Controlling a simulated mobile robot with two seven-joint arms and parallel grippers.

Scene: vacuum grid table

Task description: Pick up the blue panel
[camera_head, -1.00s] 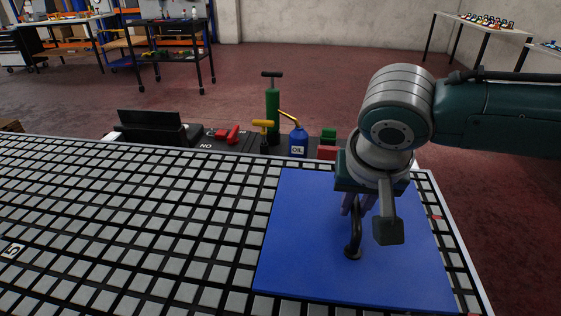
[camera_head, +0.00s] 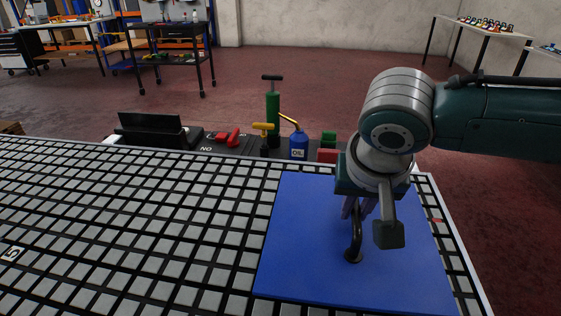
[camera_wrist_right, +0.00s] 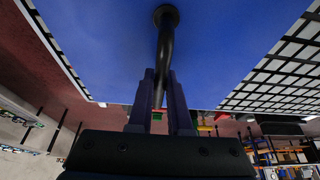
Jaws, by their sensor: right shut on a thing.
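The blue panel (camera_head: 300,245) is a flat square plate at the right end of the grid table (camera_head: 130,235). A dark curved handle (camera_head: 356,240) stands up from it. My right gripper (camera_head: 362,207) is above the panel with its purple fingers at the handle. In the right wrist view the fingers (camera_wrist_right: 163,100) are shut on the handle (camera_wrist_right: 165,50), and the blue panel (camera_wrist_right: 100,45) fills the upper middle. I cannot tell whether the panel touches the table. My left gripper is not in view.
Behind the table's far edge stand a green pump (camera_head: 272,110), a blue oil can (camera_head: 298,146), a red clamp-like tool (camera_head: 228,138) and a black bin (camera_head: 150,130). The grid left of the panel is clear.

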